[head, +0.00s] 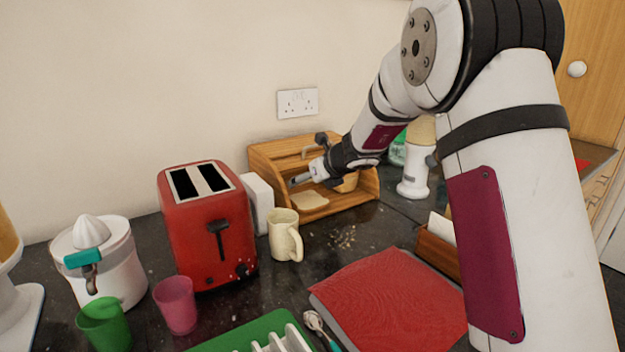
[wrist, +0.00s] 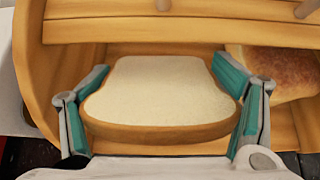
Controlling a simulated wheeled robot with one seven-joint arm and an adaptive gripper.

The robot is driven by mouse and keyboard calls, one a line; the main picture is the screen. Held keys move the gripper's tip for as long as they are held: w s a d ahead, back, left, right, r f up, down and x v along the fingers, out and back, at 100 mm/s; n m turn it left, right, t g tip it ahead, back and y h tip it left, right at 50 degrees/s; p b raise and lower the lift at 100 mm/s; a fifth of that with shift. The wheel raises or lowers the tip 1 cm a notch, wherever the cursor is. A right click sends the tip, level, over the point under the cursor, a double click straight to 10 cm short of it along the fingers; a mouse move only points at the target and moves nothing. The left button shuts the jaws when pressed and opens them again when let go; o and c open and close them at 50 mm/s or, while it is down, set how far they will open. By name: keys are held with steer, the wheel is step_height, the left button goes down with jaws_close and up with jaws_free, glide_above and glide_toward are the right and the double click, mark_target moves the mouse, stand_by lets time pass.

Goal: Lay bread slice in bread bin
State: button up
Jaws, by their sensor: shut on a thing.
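The bread slice (wrist: 155,90) is pale with a brown crust and lies flat between the teal pads of my gripper (wrist: 160,108) in the wrist view. The fingers are shut on its left and right sides. The wooden bread bin (head: 268,160) stands open against the wall; its floor and front edge surround the slice in the wrist view (wrist: 52,75). In the head view my gripper (head: 300,180) reaches into the bin, and the slice (head: 310,200) shows just below it at the bin floor. I cannot tell whether the slice touches the floor.
A browned loaf (wrist: 280,72) sits in the bin's right side. A red toaster (head: 205,225), a white box (head: 258,203) and a cream mug (head: 285,235) stand left of and before the bin. A white grinder (head: 415,175) stands to its right. Crumbs lie in front.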

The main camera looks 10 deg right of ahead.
steer(key=shift+f+b+x, duration=0.2)
steer(key=shift+b+x, duration=0.5)
steer(key=shift+x, duration=1.25)
steer(key=shift+s+d, duration=0.1)
steer(key=shift+s, duration=0.05)
steer(key=o, duration=1.2)
steer(key=shift+c, duration=0.2)
steer(key=shift+p+v, duration=1.15)
steer(key=shift+v, duration=3.35)
